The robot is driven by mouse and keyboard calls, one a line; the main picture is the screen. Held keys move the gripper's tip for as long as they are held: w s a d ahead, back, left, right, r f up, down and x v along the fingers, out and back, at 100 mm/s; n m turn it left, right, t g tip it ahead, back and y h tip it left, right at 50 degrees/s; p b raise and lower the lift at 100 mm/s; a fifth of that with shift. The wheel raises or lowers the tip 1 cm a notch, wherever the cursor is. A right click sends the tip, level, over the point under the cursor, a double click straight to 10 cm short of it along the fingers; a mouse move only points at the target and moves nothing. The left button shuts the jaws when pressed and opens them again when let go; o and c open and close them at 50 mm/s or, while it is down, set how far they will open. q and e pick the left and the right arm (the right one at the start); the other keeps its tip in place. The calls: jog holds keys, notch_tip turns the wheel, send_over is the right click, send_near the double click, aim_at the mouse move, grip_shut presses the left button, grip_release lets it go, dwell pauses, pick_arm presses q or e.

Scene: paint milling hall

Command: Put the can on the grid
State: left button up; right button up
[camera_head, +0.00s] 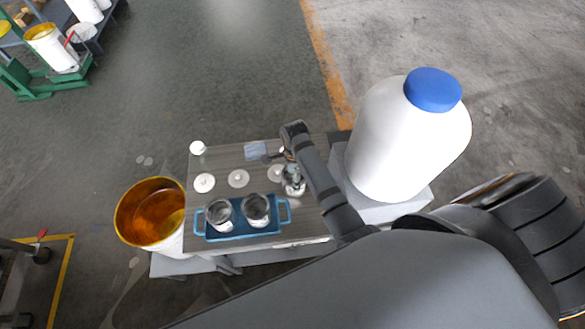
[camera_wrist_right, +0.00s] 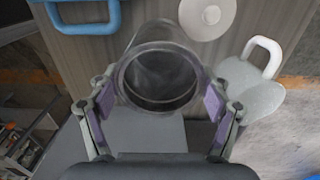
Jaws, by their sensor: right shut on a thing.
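A metal can (camera_wrist_right: 160,75) is between the fingers of my right gripper (camera_wrist_right: 160,100), which is shut on it. Its open top faces the wrist camera and it looks empty. In the head view the gripper (camera_head: 291,172) and the can (camera_head: 293,186) are at the right end of the worktable, partly hidden by my arm. A small blue-grey square (camera_head: 255,150) lies at the table's far edge, left of the gripper; I cannot tell whether it is the grid. Two more open cans (camera_head: 219,214) (camera_head: 256,208) stand in a blue tray (camera_head: 240,235). My left gripper is not in view.
Pale round lids (camera_head: 204,183) (camera_head: 238,178) lie on the table (camera_head: 225,158), with a small white pot (camera_head: 198,147) at its far left corner. A bucket of amber liquid (camera_head: 151,214) stands left; a large white jug (camera_head: 405,140) with a blue cap stands right.

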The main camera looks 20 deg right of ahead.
jog(key=shift+f, duration=0.1)
jog(key=o, duration=1)
jog(key=shift+s+a, duration=0.1)
jog(key=shift+s, duration=0.25)
jog(key=shift+c, duration=0.2)
jog(key=o, duration=0.3)
jog(key=shift+s+a+r, duration=0.3)
jog(key=shift+s+r, duration=0.05)
jog(key=shift+r, duration=0.05)
jog(key=shift+w+d, duration=0.1)
jog(key=shift+w, duration=0.05)
jog(key=shift+w+d+f, duration=0.1)
jog(key=shift+f, duration=0.05)
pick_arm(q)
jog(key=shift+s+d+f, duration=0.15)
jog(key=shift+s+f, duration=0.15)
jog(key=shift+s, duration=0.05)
pick_arm(e)
jog(key=shift+r, duration=6.1)
